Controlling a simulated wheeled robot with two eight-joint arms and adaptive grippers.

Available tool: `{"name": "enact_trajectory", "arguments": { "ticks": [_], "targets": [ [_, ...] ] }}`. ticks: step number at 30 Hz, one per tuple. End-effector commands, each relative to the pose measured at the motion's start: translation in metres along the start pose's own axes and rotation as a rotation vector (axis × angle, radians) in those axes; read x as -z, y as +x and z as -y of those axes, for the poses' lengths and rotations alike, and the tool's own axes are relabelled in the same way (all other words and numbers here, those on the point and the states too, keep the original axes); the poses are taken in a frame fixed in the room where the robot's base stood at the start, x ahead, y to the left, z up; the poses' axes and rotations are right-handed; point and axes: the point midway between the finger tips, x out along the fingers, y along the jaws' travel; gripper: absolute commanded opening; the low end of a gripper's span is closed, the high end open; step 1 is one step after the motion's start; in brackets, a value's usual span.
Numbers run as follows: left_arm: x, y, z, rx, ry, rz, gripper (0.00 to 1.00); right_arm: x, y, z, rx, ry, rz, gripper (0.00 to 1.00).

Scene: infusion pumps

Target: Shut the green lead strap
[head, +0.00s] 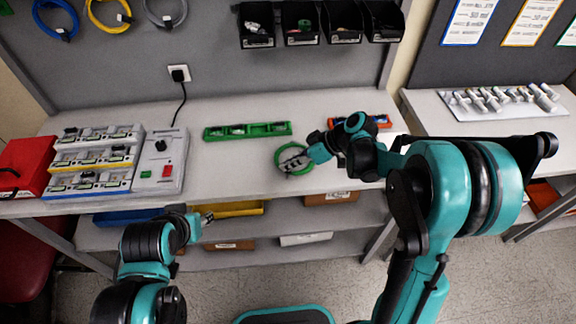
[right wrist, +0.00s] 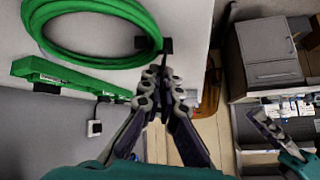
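The green lead (head: 278,163) lies as a coil on the bench, partly hidden by my right gripper (head: 294,160). In the right wrist view the coil (right wrist: 85,58) fills the upper left. Its small black strap (right wrist: 167,46) is at the coil's right side, just beyond the fingertips. My right gripper (right wrist: 163,78) has its fingertips together; I cannot tell whether any of the strap is between them. My left gripper (head: 208,217) is low in front of the bench, away from the lead; its finger gap is too small to judge.
A green tray (head: 213,134) lies behind the lead, and an orange tray (head: 384,121) is behind my right arm. Several pumps (head: 90,165) and a grey box with a red switch (head: 160,165) stand at the left. The bench between them and the lead is clear.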

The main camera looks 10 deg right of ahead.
Motion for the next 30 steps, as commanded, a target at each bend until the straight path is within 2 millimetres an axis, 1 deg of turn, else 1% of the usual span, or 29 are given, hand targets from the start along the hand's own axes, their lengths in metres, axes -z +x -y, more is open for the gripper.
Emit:
{"name": "enact_trajectory", "arguments": {
  "ticks": [6, 19, 20, 21, 22, 30],
  "targets": [
    [-0.0012, 0.0017, 0.0, 0.0, 0.0, 0.0, 0.4, -0.0005, 0.0001, -0.0027, 0.037, 0.039, 0.001, 0.0],
    [-0.0013, 0.0018, 0.0, 0.0, 0.0, 0.0, 0.4, -0.0003, 0.0, -0.0024, 0.046, 0.047, 0.001, 0.0],
    [-0.0013, 0.0018, 0.0, 0.0, 0.0, 0.0, 0.4, -0.0003, 0.0, -0.0024, 0.046, 0.047, 0.001, 0.04],
    [-0.0013, 0.0018, 0.0, 0.0, 0.0, 0.0, 0.4, -0.0003, 0.0, -0.0024, 0.046, 0.047, 0.001, 0.15],
    [-0.0013, 0.0018, 0.0, 0.0, 0.0, 0.0, 0.4, -0.0003, 0.0, -0.0024, 0.046, 0.046, 0.001, 0.23],
    [-0.0013, 0.0018, 0.0, 0.0, 0.0, 0.0, 0.4, -0.0002, -0.0001, -0.0024, 0.045, 0.046, 0.0, 0.23]
  ]
}}
